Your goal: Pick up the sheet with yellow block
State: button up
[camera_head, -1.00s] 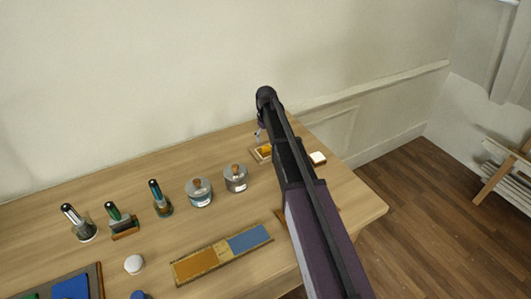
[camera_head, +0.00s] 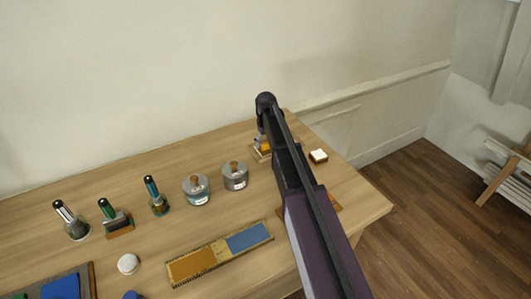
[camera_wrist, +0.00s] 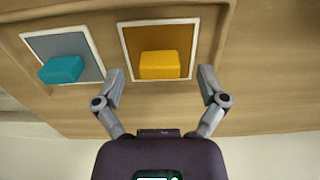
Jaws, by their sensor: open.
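In the wrist view, the yellow block (camera_wrist: 160,65) rests on a brown-orange sheet (camera_wrist: 129,38) with a pale border. My gripper (camera_wrist: 161,80) is open, with one finger on each side of the yellow block's sheet and nothing between them in its grasp. In the head view, the yellow block (camera_head: 265,147) shows in part beside my arm at the back right of the table. My gripper (camera_head: 261,136) is mostly hidden behind the arm there.
A teal block (camera_wrist: 61,69) on a grey sheet (camera_wrist: 84,45) lies beside it in the wrist view. The wall (camera_head: 130,60) rises behind.

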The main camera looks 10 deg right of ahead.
jog(key=shift+f+b, duration=0.3)
jog(key=shift+f, duration=0.2)
jog(key=c, duration=0.9)
